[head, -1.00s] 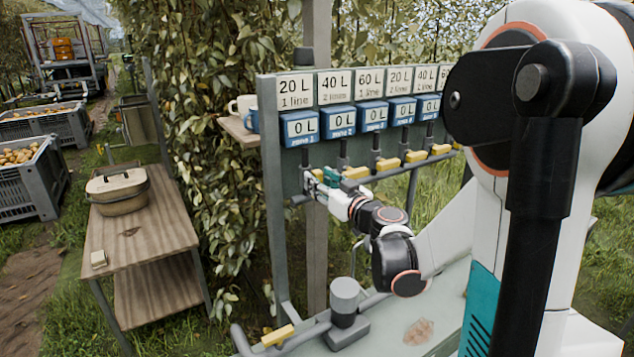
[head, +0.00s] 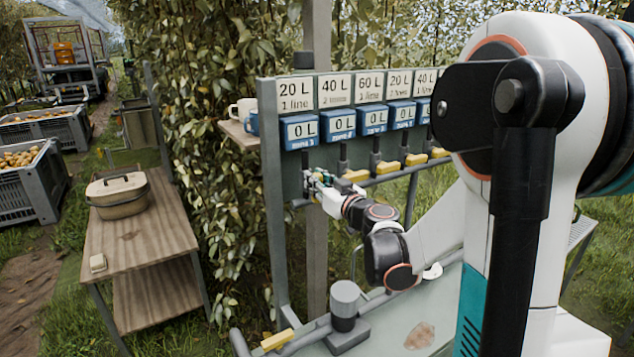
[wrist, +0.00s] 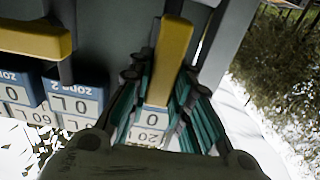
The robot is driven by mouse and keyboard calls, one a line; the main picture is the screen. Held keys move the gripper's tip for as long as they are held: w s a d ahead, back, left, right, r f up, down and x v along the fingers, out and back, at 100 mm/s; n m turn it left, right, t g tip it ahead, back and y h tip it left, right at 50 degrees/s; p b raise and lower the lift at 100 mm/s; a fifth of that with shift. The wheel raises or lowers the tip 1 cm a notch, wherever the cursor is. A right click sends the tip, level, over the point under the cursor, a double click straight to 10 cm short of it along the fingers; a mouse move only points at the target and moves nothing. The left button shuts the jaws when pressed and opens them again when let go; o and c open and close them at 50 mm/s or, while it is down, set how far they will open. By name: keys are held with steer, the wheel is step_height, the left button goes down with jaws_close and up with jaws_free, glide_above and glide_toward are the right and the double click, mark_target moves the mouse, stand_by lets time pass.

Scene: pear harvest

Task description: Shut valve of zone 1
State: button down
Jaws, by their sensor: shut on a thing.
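The zone 1 valve's yellow handle (wrist: 175,62) is between the teal-padded fingers of my gripper (wrist: 162,78) in the wrist view, which is upside down. My gripper is shut on this handle. The handle stands nearly square to the neighbouring zone 2 handle (wrist: 35,40). In the head view my gripper (head: 316,182) is at the left end of the valve row, under the blue zone 1 display (head: 300,130), which reads 0 L. There my fingers hide most of the zone 1 handle. The zone 2 handle (head: 356,175) lies along the pipe.
More yellow valve handles (head: 387,167) continue rightward along the pipe. A lower pipe with another yellow handle (head: 277,339) and a grey cylinder (head: 345,300) stand below my arm. A wooden table (head: 135,235) with a lidded basket (head: 118,193) is on the left.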

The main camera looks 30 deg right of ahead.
steer(key=shift+m, duration=0.3)
steer(key=m, duration=0.4)
steer(key=shift+d+f, duration=0.1)
steer(key=shift+d, duration=0.3)
steer(key=m, duration=0.5)
steer(key=shift+d+f+b, duration=0.25)
steer(key=shift+d+b, duration=0.1)
steer(key=shift+b, duration=0.05)
steer(key=shift+d+f+m+b, duration=0.1)
steer(key=shift+f+m+b, duration=0.15)
steer(key=shift+m, duration=1.1)
steer(key=shift+d+f+m+b, duration=0.1)
steer(key=shift+f+m, duration=0.1)
steer(key=shift+m, duration=1.2)
steer(key=shift+d+f+m+b, duration=0.1)
steer(key=shift+f+m+b, duration=0.15)
steer(key=shift+m, duration=1.1)
steer(key=c, duration=1.4)
jaws_free()
steer(key=shift+c, duration=0.2)
